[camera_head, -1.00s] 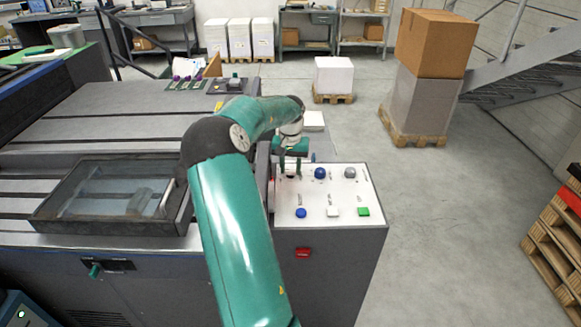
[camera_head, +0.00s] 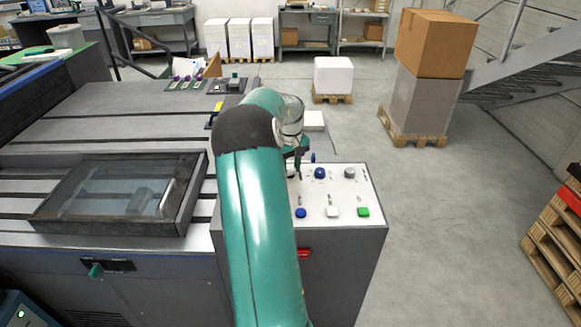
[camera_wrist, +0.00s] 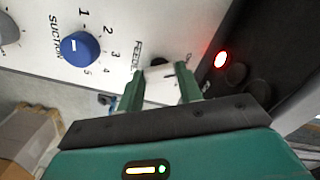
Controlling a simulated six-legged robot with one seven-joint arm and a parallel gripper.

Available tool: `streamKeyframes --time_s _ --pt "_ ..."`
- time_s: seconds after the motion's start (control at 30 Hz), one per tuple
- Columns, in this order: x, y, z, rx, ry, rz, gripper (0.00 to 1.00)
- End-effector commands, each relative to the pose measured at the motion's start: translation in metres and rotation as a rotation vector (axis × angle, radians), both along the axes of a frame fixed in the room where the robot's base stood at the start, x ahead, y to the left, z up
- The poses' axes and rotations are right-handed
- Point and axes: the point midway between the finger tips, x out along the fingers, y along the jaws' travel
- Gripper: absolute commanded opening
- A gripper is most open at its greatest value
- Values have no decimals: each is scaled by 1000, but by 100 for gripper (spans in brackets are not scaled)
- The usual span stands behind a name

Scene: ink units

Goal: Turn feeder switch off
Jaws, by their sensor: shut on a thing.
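The feeder switch (camera_wrist: 158,72) sits between my gripper's two green fingers in the wrist view, under the partly covered FEEDER lettering. My gripper (camera_wrist: 160,84) is closed on it, one finger on each side. The fingers hide much of the switch, so its exact setting cannot be read. In the head view, my gripper (camera_head: 297,168) is at the back left of the white control panel (camera_head: 345,193), and my arm covers most of the switch there.
A blue suction knob (camera_wrist: 80,46) is beside the switch. A red lamp (camera_wrist: 222,59) is lit on a dark side face. Blue, white and green buttons (camera_head: 363,212) line the panel's front. A framed glass cover (camera_head: 115,192) lies left of my arm.

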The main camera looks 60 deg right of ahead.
Motion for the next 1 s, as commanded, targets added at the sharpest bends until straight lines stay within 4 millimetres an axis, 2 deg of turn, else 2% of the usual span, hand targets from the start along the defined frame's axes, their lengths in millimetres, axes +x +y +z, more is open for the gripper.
streamKeyframes --time_s 0.43,0.47,0.53,0.57,0.87,1.0 --pt "0 0 0 0 0 13 13" --pt "0 0 0 0 0 13 41" --pt "0 0 0 0 0 12 55" --pt "0 0 0 0 0 12 57" --pt "0 0 2 0 0 11 57" --pt "0 0 14 -1 -2 10 57"
